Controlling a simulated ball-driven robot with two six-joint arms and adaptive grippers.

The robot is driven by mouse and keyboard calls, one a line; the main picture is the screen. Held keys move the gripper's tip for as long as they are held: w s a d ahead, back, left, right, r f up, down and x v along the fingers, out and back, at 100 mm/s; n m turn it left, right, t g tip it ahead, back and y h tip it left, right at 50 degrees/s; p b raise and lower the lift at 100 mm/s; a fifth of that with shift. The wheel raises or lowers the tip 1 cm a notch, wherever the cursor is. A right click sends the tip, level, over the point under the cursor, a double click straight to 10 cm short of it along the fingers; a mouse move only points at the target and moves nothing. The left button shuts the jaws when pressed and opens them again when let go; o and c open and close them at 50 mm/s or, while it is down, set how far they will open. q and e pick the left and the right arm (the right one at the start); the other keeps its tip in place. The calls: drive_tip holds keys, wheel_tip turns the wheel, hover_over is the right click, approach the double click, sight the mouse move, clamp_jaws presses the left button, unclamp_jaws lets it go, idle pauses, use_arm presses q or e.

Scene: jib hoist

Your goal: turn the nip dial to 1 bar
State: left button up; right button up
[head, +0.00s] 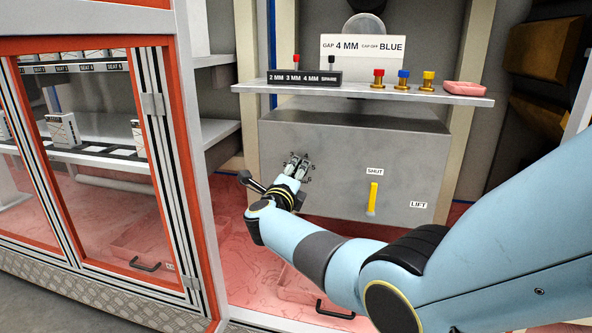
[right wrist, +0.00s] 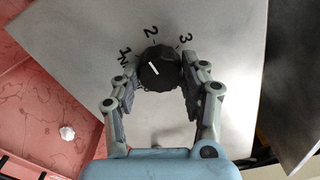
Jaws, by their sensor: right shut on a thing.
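The nip dial (right wrist: 165,82) is a round black knob with a white pointer line, on the grey panel front. Marks 1, 2 and 3 are printed around it in the right wrist view. The white line points up and left, close to the 1 and a little toward the 2. My right gripper (right wrist: 158,88) has one finger on each side of the knob and is shut on it. In the head view my right gripper (head: 297,163) is against the grey panel (head: 350,145) and covers most of the dial. My left gripper is out of view.
A yellow lever (head: 373,198) stands right of the dial below a SHUT label, with a LIFT label nearby. A shelf (head: 455,97) above holds coloured fittings and a pink dish (head: 464,88). A red-framed glass cabinet (head: 90,150) stands at the left.

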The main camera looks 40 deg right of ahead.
drive_tip(key=shift+r+n, duration=0.1)
drive_tip(key=shift+n, duration=0.4)
drive_tip(key=shift+n+p, duration=0.45)
drive_tip(key=shift+n, duration=0.45)
drive_tip(key=n+p, duration=0.1)
drive_tip(key=n, duration=0.2)
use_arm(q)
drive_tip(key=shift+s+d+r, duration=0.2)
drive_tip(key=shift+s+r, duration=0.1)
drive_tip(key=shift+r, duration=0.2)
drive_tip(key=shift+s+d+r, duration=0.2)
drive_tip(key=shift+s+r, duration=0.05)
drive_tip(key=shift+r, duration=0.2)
use_arm(e)
drive_tip(key=shift+n, duration=0.8)
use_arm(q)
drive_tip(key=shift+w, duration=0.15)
use_arm(e)
drive_tip(key=o, duration=1.2)
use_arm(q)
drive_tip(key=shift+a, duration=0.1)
